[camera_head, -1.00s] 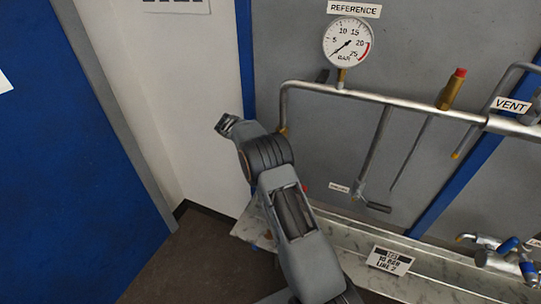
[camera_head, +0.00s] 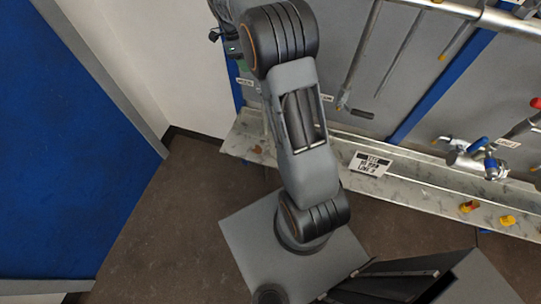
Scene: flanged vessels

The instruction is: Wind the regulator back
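My gripper (camera_head: 216,30) shows only as a small dark piece at the top edge, left of my arm's upper joint. Its fingers are too small and cut off to tell whether they are open or shut. I cannot clearly make out the regulator. A small greenish part (camera_head: 243,63) shows just left of my arm, close below the gripper, mostly hidden by the arm; I cannot tell if it belongs to the regulator or whether the gripper touches it. The reference gauge is out of view.
A grey panel with pipes (camera_head: 400,60) stands behind a metal ledge (camera_head: 420,185) bearing a test label (camera_head: 370,164). Blue-handled valves (camera_head: 478,152) and yellow fittings (camera_head: 507,220) are at the right. A blue panel (camera_head: 70,150) fills the left. The floor (camera_head: 190,210) between is clear.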

